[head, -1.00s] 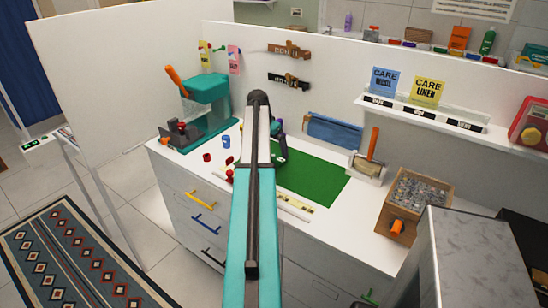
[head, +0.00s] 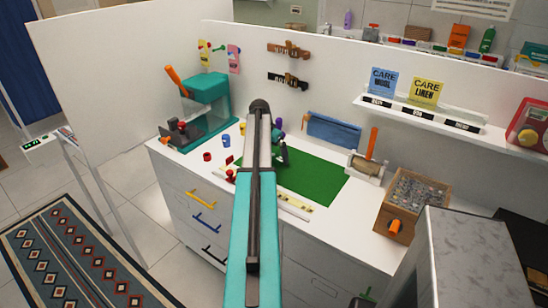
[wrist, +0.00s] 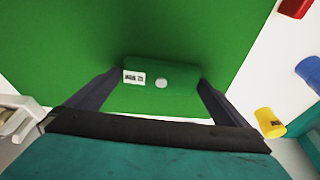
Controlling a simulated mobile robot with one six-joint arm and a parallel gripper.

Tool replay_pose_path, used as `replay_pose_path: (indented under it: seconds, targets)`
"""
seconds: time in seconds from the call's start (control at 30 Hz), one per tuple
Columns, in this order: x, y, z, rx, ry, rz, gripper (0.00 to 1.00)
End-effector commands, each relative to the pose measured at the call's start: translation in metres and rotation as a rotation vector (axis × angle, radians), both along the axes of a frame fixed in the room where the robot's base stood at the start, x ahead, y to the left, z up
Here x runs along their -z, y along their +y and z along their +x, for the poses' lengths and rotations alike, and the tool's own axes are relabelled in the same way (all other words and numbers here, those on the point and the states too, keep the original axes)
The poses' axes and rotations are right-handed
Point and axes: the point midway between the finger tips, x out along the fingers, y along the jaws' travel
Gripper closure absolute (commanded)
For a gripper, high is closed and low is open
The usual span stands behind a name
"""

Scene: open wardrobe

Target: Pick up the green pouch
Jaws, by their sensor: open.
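The green pouch (wrist: 172,77) lies on the green mat (wrist: 60,40) in the wrist view, close in colour to it. It is a flat, wide shape with a white label at its left and a round white button near its middle. My gripper (wrist: 158,88) is open, with one dark finger towards each end of the pouch. Nothing is held between the fingers, and whether they touch the pouch I cannot tell. In the head view my gripper (head: 281,158) is over the left part of the mat, and I cannot make out the pouch there.
Red, blue and yellow pieces lie right of the mat in the wrist view. In the head view, a teal machine (head: 205,95) stands at the counter's left.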

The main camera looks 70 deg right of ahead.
Motion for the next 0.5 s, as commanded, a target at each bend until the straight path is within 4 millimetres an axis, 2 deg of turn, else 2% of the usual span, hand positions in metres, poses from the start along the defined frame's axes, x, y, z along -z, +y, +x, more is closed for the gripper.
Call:
replay_pose_path:
  seconds: [0.07,0.2,0.23,0.5]
  targets:
    - [-0.0001,0.0002,0.0003,0.000,0.000,0.000,0.02]
    - [-0.0001,0.0002,0.0004,-0.001,0.000,0.000,0.25]
    - [-0.0001,0.0002,0.0004,-0.001,0.000,0.000,0.28]
    - [-0.0005,0.0002,0.0007,-0.001,0.000,0.000,0.29]
